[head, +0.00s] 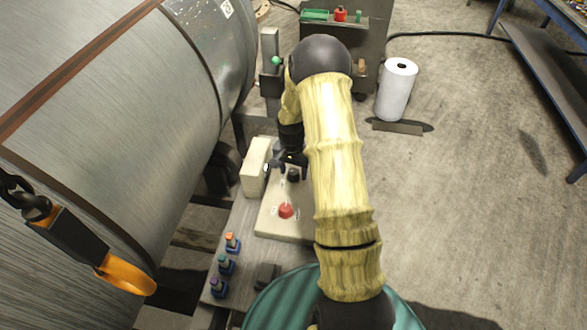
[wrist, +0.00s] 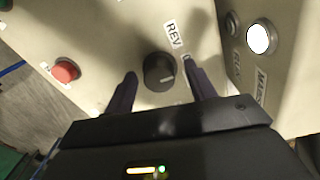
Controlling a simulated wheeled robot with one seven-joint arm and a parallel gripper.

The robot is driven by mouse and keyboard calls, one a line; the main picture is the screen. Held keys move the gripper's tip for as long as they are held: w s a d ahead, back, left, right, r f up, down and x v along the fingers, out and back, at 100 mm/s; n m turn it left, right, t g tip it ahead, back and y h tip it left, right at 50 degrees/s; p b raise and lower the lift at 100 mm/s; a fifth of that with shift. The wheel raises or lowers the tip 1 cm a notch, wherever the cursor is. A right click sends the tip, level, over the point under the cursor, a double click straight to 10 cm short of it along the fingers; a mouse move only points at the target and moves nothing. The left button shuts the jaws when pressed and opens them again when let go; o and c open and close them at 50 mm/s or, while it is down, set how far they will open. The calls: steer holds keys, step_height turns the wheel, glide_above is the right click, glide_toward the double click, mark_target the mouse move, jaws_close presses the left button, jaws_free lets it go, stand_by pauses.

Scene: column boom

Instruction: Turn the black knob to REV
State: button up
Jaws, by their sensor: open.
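The black knob (wrist: 158,72) sits on a beige panel (wrist: 95,35) in the wrist view. A short white mark on the knob points to the lower right, away from the REV label (wrist: 173,33) above it. My gripper (wrist: 160,75) is open, with one dark finger on each side of the knob; I cannot tell if either touches it. The right finger partly covers another small label. In the head view my gripper (head: 285,164) is over the far part of the panel, right by the knob (head: 293,175).
A red button (head: 286,211) is on the same panel. A light box (head: 256,166) with a white lit button (wrist: 261,38) stands beside it. A large metal drum (head: 120,120) and an orange hook (head: 126,274) are at left.

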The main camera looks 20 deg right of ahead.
steer(key=shift+f, duration=0.1)
steer(key=c, duration=1)
steer(key=shift+o, duration=0.2)
steer(key=shift+n, duration=0.3)
steer(key=n+b, duration=0.1)
steer(key=n, duration=0.7)
steer(key=shift+n, duration=0.3)
steer(key=o, duration=1)
steer(key=shift+c, duration=0.2)
